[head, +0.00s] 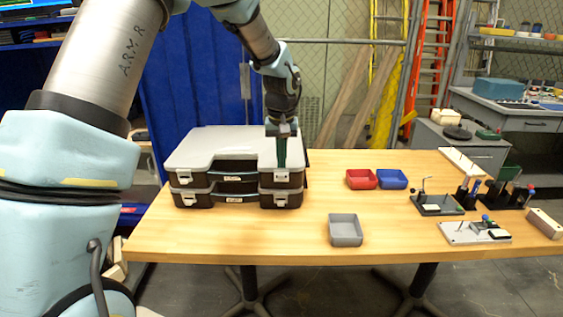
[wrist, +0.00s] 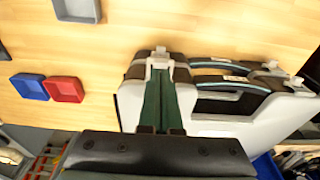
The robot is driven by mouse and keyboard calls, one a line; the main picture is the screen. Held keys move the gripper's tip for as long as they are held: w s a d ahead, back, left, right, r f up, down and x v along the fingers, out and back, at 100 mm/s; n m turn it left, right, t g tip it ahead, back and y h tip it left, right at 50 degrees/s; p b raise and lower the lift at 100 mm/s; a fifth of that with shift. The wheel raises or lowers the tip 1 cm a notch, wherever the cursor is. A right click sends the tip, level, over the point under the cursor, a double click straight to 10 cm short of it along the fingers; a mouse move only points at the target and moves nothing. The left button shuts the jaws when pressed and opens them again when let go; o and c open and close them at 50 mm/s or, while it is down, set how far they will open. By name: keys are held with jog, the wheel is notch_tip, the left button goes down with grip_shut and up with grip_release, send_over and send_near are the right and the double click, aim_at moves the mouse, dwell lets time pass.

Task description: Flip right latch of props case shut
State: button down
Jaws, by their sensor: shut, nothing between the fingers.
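The props case (head: 228,146) has a grey lid and dark sides and sits on the left of the wooden table, stacked in two tiers. Its right front carries a pale latch (head: 281,176), with another latch (head: 281,199) on the tier below. My gripper (head: 281,163) points down at the case's right front, its green fingers shut and empty, just above the upper right latch. In the wrist view the fingers (wrist: 160,82) reach toward the pale latch (wrist: 158,60); I cannot tell whether they touch it. The latch's exact angle is unclear.
Left latches (head: 184,178) and dark handles flank the case's front. Red (head: 361,179), blue (head: 392,179) and grey (head: 345,230) bins stand right of it. Small fixtures (head: 475,232) crowd the table's right end. The table (head: 270,236) is clear in front of the case.

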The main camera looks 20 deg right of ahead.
aim_at(281, 175)
jog(key=shift+w+f+p, duration=0.15)
jog(key=shift+f+p, duration=0.15)
jog(key=shift+f, duration=0.95)
jog(key=shift+f, duration=0.1)
jog(key=shift+t+b, duration=0.3)
jog(key=shift+b, duration=0.55)
